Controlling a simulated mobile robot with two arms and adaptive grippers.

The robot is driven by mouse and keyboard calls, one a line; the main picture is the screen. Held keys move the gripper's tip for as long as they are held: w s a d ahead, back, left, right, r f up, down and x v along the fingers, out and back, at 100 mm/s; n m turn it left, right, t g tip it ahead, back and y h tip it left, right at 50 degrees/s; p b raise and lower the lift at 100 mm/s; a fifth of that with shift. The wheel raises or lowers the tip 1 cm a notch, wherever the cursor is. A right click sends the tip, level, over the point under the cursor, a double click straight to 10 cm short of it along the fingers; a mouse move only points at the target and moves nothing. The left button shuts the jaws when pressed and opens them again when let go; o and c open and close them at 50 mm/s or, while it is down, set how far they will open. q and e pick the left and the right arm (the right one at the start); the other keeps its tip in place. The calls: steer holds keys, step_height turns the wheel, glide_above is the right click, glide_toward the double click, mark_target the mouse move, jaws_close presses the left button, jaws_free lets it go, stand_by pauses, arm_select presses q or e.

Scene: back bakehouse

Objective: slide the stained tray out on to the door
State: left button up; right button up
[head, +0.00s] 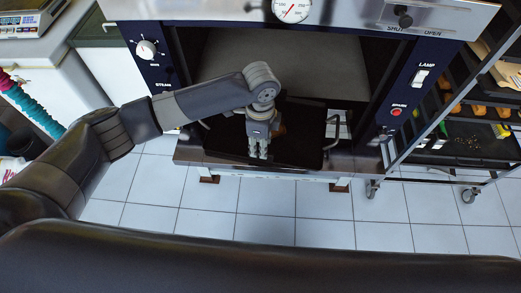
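The black tray (301,143) lies at the mouth of the oven, its near part over the lowered door (192,151). A brownish patch shows on it just right of my gripper, partly covered. A metal loop handle (338,128) stands at its right side, and another shows at the left. My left gripper (257,154) comes down over the tray near its front edge, fingers pointing toward me. The fingers are close together with a thin gap. I cannot tell whether they touch or hold the tray. My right gripper is not in view.
The oven cavity (285,62) is open behind the tray. A white counter with a scale (30,20) is at the left. The tiled floor (300,205) before the door is clear.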

arm_select(q)
step_height(320, 180, up, 6)
stand_by(0.7)
